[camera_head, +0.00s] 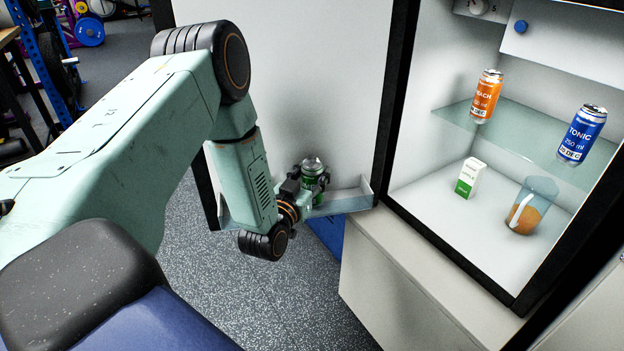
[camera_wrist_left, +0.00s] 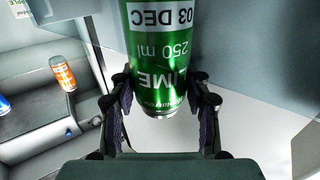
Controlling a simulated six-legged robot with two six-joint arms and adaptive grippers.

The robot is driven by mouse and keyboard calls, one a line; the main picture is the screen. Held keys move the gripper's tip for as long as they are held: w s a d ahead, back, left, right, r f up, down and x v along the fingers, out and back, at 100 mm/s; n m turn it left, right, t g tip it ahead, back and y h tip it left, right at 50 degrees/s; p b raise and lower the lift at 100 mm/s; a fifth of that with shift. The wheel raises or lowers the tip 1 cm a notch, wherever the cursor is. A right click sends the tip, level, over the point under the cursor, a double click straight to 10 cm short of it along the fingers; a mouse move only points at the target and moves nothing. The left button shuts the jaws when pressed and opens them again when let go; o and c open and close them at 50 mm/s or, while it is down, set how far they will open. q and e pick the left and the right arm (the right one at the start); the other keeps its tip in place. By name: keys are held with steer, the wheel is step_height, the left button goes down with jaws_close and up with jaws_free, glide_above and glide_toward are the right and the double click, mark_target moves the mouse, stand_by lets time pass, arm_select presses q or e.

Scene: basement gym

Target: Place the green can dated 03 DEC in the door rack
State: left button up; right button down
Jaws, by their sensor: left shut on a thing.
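The green can (camera_head: 313,172) is held by my left gripper (camera_head: 300,188) at the door rack (camera_head: 345,200) on the inside of the open fridge door. In the left wrist view the green can (camera_wrist_left: 160,60) reads LIME, 250 ml and 03 DEC, upside down in the picture. The fingers of my left gripper (camera_wrist_left: 160,108) are on both sides of it. In the head view the can looks upright. My right gripper is not in view.
Inside the fridge, an orange can (camera_head: 486,96) and a blue TONIC can (camera_head: 582,135) stand on the glass shelf (camera_head: 520,130). Below are a small white-green carton (camera_head: 469,178) and a glass with orange contents (camera_head: 531,206). The rack's right part looks empty.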

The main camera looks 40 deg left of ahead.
arm_select(q)
steer(key=shift+s+r, duration=0.1)
steer(key=shift+r, duration=0.05)
steer(key=o, duration=1.4)
